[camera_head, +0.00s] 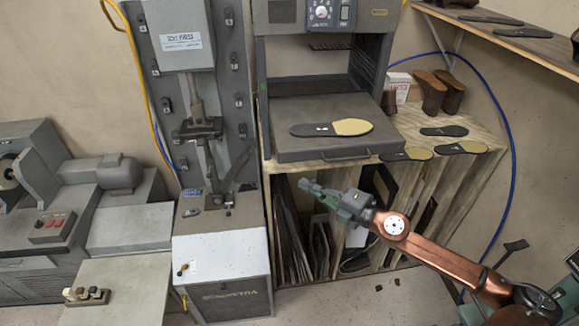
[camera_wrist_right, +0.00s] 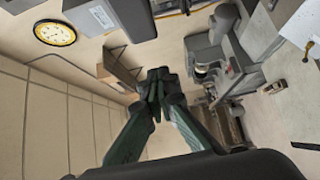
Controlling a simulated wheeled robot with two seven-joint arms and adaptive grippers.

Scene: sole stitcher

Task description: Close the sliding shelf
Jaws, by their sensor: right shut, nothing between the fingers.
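The sliding shelf (camera_head: 290,118) is a flat grey tray pulled out from the grey machine (camera_head: 318,60) in the head view. A bar handle runs along its front edge. A sole with a dark and a tan part (camera_head: 350,127) lies on it. My right gripper (camera_head: 306,184) is shut and empty, below and in front of the shelf, apart from its handle. In the right wrist view my right gripper's fingers (camera_wrist_right: 157,78) meet at the tips, and the shelf does not show there. My left gripper is not in view.
The machine stands on a wooden bench (camera_head: 475,128) with several loose soles and brown shoes (camera_head: 437,92). Upright boards fill the rack below. A tall grey press (camera_head: 190,100) stands close on the left. A wall shelf (camera_head: 520,42) is at upper right.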

